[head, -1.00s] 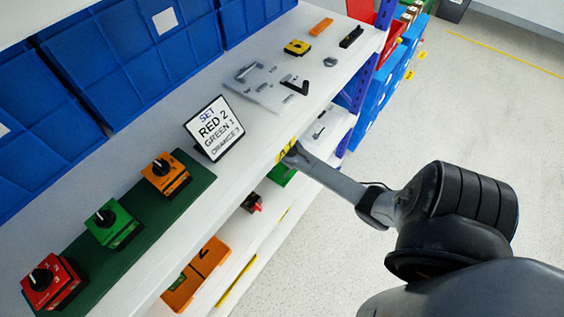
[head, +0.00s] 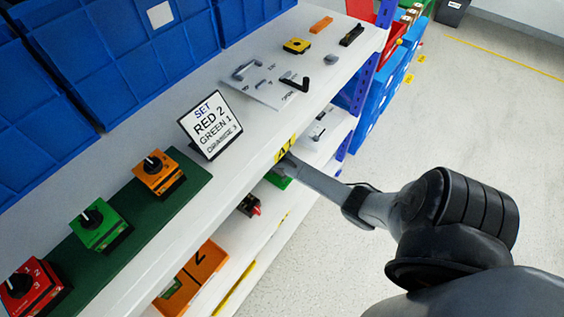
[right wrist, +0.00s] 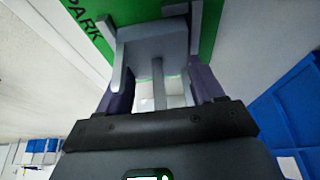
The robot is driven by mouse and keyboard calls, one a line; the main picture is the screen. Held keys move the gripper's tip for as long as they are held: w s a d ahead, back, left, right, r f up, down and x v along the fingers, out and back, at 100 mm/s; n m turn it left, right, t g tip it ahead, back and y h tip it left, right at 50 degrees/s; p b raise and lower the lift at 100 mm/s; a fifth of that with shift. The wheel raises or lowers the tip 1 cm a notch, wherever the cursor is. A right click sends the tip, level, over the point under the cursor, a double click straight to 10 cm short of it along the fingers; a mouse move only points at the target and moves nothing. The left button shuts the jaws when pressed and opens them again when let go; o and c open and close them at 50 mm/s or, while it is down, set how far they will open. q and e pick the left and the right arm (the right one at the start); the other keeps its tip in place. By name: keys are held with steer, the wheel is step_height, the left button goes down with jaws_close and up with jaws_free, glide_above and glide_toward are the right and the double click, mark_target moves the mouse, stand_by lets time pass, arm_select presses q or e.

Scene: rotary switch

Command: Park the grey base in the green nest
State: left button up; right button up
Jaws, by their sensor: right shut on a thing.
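In the right wrist view, the grey base (right wrist: 155,45) sits between the two dark fingers of my right gripper (right wrist: 160,88), which is shut on it. The green nest (right wrist: 232,28), a green surface with the word PARK at its left, shows just beyond and around the base. I cannot tell whether the base touches it. In the head view, my right arm reaches to the shelf's front edge, and its gripper and the base are hidden there. A bit of the green nest (head: 279,179) shows below that edge. My left gripper is not in view.
The white top shelf (head: 235,187) lies close above my right wrist. It carries red (head: 30,287), green (head: 100,224) and orange (head: 158,173) switches, a sign (head: 211,126) and a grey plate (head: 268,86). An orange bin (head: 203,268) sits lower. The floor at right is clear.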

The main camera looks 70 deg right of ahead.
steer(key=shift+f, duration=0.1)
steer(key=o, duration=1.1)
steer(key=shift+a+r, duration=0.1)
steer(key=shift+r, duration=0.45)
steer(key=p+v, duration=0.4)
steer(key=v, duration=0.7)
steer(key=shift+w, duration=0.15)
steer(key=shift+r, duration=0.1)
